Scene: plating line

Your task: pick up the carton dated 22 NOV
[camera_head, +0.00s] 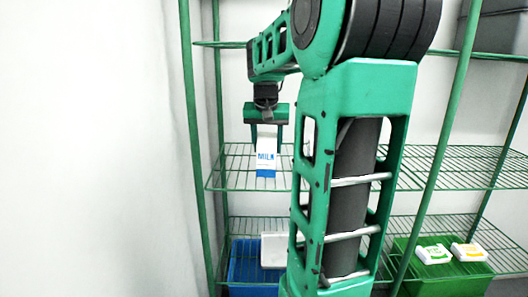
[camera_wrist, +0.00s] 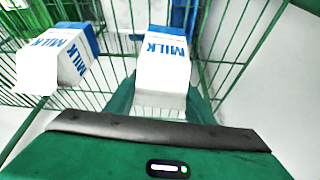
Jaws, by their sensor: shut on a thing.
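A white milk carton with blue MILK lettering and a blue end (camera_wrist: 162,62) is between the green fingers of my gripper (camera_wrist: 160,98) in the wrist view. The gripper is shut on it. In the head view the same carton (camera_head: 266,163) hangs upright below my gripper (camera_head: 266,135), at the middle wire shelf; I cannot tell whether its base touches the wires. A second, similar milk carton (camera_wrist: 72,58) stands to the left in the wrist view, apart from the held one. It is hidden in the head view. No date is readable on either carton.
The green wire middle shelf (camera_head: 232,172) has bare wires around the carton. Green rack posts (camera_head: 193,120) stand close on both sides. A blue crate (camera_head: 245,265) and a green crate (camera_head: 440,278) with white packs are below. A grey bin (camera_head: 500,30) is on top.

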